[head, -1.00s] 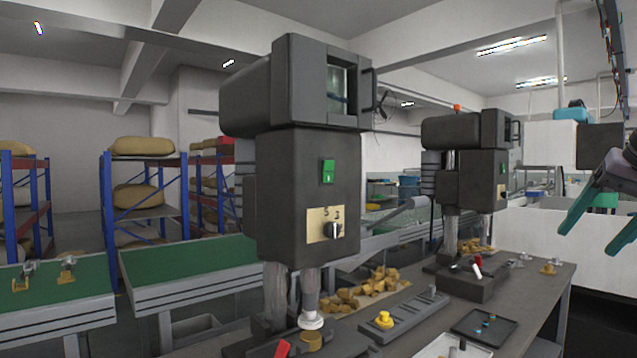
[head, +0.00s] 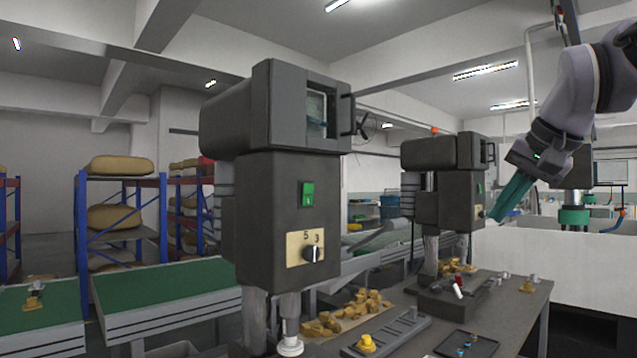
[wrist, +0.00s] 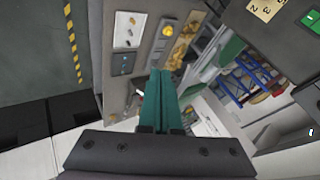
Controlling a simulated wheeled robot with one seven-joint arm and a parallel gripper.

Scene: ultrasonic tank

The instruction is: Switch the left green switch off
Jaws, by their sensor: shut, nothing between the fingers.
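The left green switch (head: 307,194) is on the front of the nearer dark grey machine (head: 262,215), above a beige dial plate (head: 297,250). A second, smaller green switch (head: 480,188) is on the machine further right. My gripper (head: 494,216) has teal fingers, shut and empty, pointing down and left. In the head view it is well to the right of the left switch and appears beside the right machine; its depth is hard to tell. In the wrist view the shut fingers (wrist: 159,74) point toward the workbench.
The workbench (head: 520,310) holds a yellow button (head: 366,344), a dark tray (head: 466,344) and brown pieces (head: 350,309). A green conveyor (head: 165,287) runs behind the nearer machine. The wrist view shows the dial plate (wrist: 265,9) at top right.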

